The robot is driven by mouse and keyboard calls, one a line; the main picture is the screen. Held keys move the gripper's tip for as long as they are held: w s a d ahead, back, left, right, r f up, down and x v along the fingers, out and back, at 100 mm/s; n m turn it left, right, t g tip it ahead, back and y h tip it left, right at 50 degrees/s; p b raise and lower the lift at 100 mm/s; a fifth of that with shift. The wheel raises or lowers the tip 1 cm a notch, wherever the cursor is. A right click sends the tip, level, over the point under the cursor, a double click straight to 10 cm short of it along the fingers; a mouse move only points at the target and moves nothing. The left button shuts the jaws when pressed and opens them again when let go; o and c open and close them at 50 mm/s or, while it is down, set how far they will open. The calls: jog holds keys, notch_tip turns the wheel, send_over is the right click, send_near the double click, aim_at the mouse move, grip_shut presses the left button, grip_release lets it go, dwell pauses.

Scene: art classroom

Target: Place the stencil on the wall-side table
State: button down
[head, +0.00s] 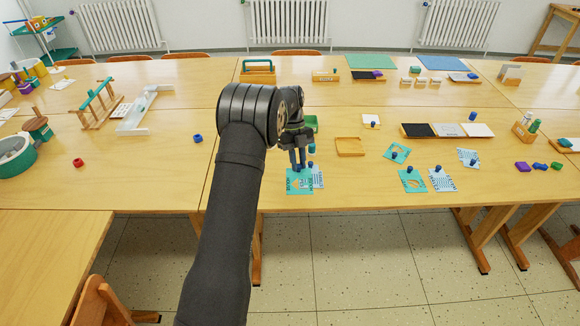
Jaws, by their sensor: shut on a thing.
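My gripper (299,163) points down over the front part of the long wooden table and is shut on a teal stencil (299,184) with a cut-out shape. The grip itself is small and partly hidden by the fingers. The stencil is near the table's front edge; I cannot tell whether it touches the wood. A white and blue patterned sheet (318,177) shows just behind its right side. More teal stencils with blue knobs lie to the right, one (411,181) nearer and one (396,154) farther. Which table is the wall-side one is unclear; one wooden table (556,29) stands by the far right wall.
A wooden tray (350,147) and a long dark and white tray (447,131) lie right of my gripper. A red knob (78,162) and a blue one (197,139) lie left. Bare wood lies left of my arm. Radiators line the back wall.

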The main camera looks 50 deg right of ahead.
jog(key=w+f, duration=0.1)
jog(key=w, duration=0.1)
jog(key=w+f, duration=0.2)
jog(key=w, duration=0.1)
jog(key=w+a+f, duration=0.1)
jog(key=w+f, duration=0.1)
jog(key=w, duration=0.1)
jog(key=shift+f, duration=1.9)
jog(key=shift+f, duration=0.1)
jog(key=c, duration=1.3)
grip_release()
jog(key=v, duration=1.2)
